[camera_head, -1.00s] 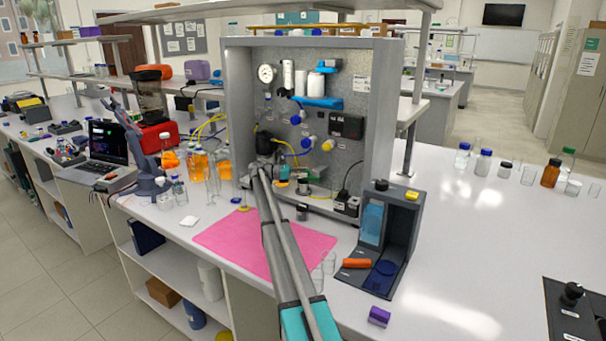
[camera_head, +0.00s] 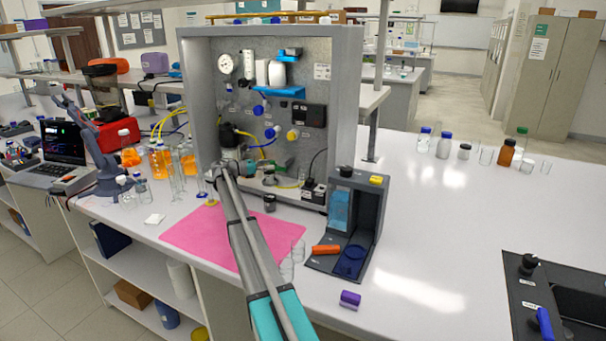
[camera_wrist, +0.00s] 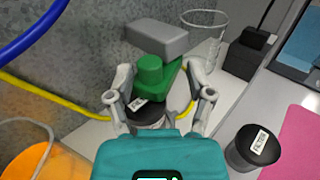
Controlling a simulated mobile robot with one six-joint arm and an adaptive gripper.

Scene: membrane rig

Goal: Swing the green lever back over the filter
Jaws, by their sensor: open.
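The green lever (camera_wrist: 160,75), with a round green knob on top, is between my gripper's two fingers in the wrist view. A grey block (camera_wrist: 156,38) lies just behind it. A black labelled filter (camera_wrist: 148,112) sits just below the lever, partly hidden by my gripper. My gripper (camera_wrist: 161,97) is open, one finger on each side of the lever. I cannot tell whether either finger touches it. In the head view my gripper is small at the foot of the grey rig panel (camera_head: 345,90), and the lever is hard to make out.
A second black labelled filter (camera_wrist: 252,148) stands to the right of my gripper. A yellow tube (camera_wrist: 55,100) and a blue tube (camera_wrist: 30,45) run at the left. A clear glass (camera_wrist: 205,35) stands behind. A pink mat (camera_head: 190,240) lies before the rig.

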